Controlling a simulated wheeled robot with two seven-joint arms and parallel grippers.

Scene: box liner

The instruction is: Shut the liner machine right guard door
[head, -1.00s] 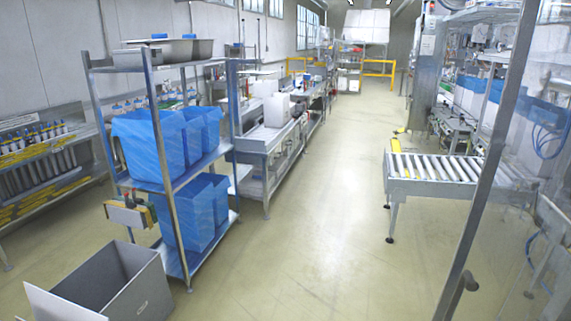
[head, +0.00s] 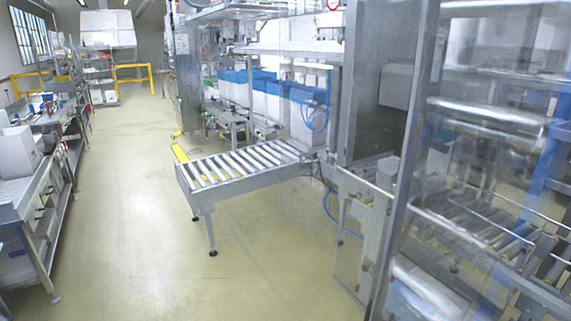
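A tall clear guard door with a grey metal frame (head: 406,165) fills the right side of the head view, close to me. Its near upright leans slightly and runs from the top edge to the bottom edge. Rollers and machine parts show through its clear panel, with reflections. The door appears to stand out from the liner machine (head: 362,90), but its exact angle and its hinge side cannot be told. No handle can be made out on it now. Neither of my grippers is in view.
A roller conveyor (head: 240,168) on legs juts from the machine into the aisle. Blue-lined boxes (head: 270,92) stand in a row behind it. A workbench (head: 35,190) lines the left. The floor (head: 125,215) between is clear.

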